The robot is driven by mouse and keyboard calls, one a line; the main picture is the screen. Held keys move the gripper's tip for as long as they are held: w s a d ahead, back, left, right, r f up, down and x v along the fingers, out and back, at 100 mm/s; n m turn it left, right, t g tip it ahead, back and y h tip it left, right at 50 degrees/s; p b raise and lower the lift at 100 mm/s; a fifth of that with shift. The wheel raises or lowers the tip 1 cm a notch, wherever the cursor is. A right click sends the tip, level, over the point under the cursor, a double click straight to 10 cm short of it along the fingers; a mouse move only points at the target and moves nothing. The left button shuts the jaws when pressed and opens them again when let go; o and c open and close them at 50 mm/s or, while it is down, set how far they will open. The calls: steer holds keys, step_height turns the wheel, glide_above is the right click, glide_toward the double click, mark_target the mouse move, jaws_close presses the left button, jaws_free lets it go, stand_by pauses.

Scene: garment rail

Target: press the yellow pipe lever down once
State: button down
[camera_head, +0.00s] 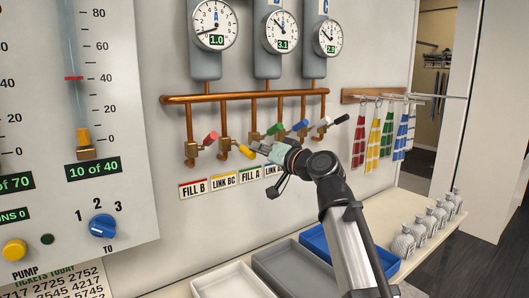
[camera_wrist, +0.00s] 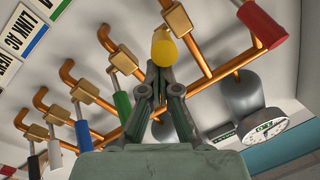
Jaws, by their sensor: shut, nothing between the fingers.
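The yellow pipe lever (camera_head: 246,152) sticks out from its brass valve on the copper pipes, above the "LINK BC" label. In the wrist view its yellow grip (camera_wrist: 164,47) appears end-on, just beyond my fingertips. My gripper (camera_head: 258,147) is at the yellow lever's right in the head view, with its fingers shut and empty. In the wrist view the closed fingertips (camera_wrist: 160,68) line up with the grip and overlap its lower edge. I cannot tell whether they touch it.
A red lever (camera_head: 210,138) is left of the yellow one; green (camera_head: 275,129), blue (camera_head: 300,125), white and black levers stand close on the right. The copper manifold (camera_head: 240,97) runs above, under several gauges. Trays (camera_head: 235,281) and bottles (camera_head: 403,244) are on the bench below.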

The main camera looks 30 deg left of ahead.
steer(key=d+r, duration=0.3)
steer(key=d, duration=0.8)
steer(key=shift+s+r, duration=0.3)
steer(key=shift+s, duration=0.1)
